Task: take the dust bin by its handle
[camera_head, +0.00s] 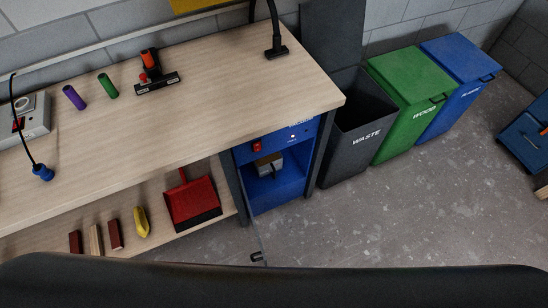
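No bin with a readable "dust" label shows. An open dark grey bin marked WASTE (358,140) stands on the floor at the right end of the workbench; I see no handle on it. Under the bench, a blue cabinet (278,187) has an open front, with a grey and brown part (268,165) inside and a red knob on its upper panel. Its label is partly hidden by the bench edge. A small black handle-like piece (257,257) shows low in front of the cabinet; I cannot tell what it belongs to. Neither gripper is in view.
A green WOOD bin (412,88) and a blue lidded bin (463,72) stand right of the grey bin. The workbench (220,90) holds tools; its lower shelf holds a red dustpan (192,200) and small blocks. The floor (400,215) in front is mostly clear.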

